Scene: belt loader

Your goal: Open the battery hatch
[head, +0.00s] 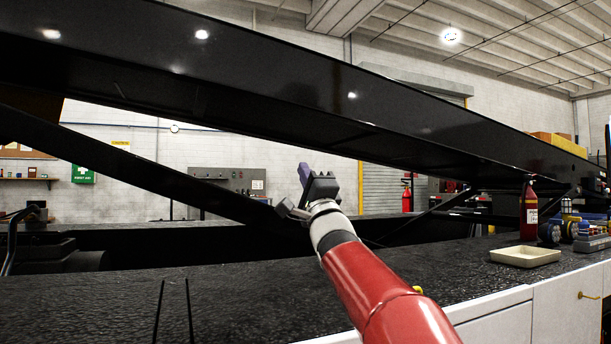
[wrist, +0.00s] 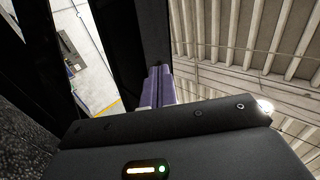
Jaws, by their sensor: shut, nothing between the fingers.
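White side panels run along the lower right of the loader body in the head view. One white panel (head: 568,312) there carries a small yellow handle (head: 588,295) and looks flush with its neighbours; I cannot tell for certain that it is the battery hatch. My gripper (head: 305,172) is raised in the middle of the head view, in front of the black conveyor beam and well up and left of that handle. Its purple fingers (wrist: 158,86) are together and empty in the wrist view, pointing up toward the beam and ceiling. No hatch shows in the wrist view.
The long black conveyor beam (head: 330,105) slopes across above the black textured deck (head: 110,305). A cream tray (head: 525,256), a red extinguisher (head: 530,212) and several small items stand on the deck at right.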

